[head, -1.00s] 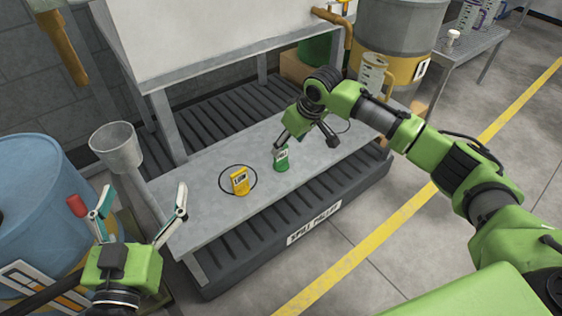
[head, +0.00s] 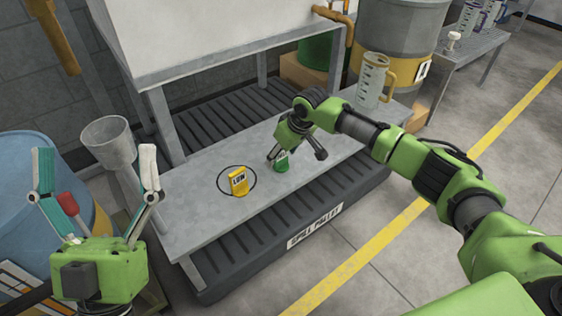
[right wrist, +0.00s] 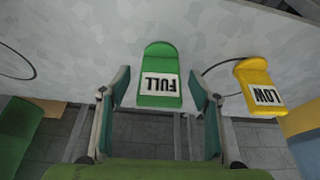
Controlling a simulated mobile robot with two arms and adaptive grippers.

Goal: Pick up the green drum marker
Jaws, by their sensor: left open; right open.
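In the right wrist view the green marker (right wrist: 159,58) has a white label reading FULL and sits between the open fingers. My right gripper (right wrist: 160,98) is open around its near end, with a gap on each side. In the head view the right gripper (head: 292,157) is at the marker. My left gripper (head: 95,168) is open and empty at the left, near the blue drum.
A grey funnel (head: 109,143) and a blue drum (head: 40,190) are at the left. A clear jug (head: 370,82) stands at the bench's far right end. The bench front (head: 195,232) is clear.

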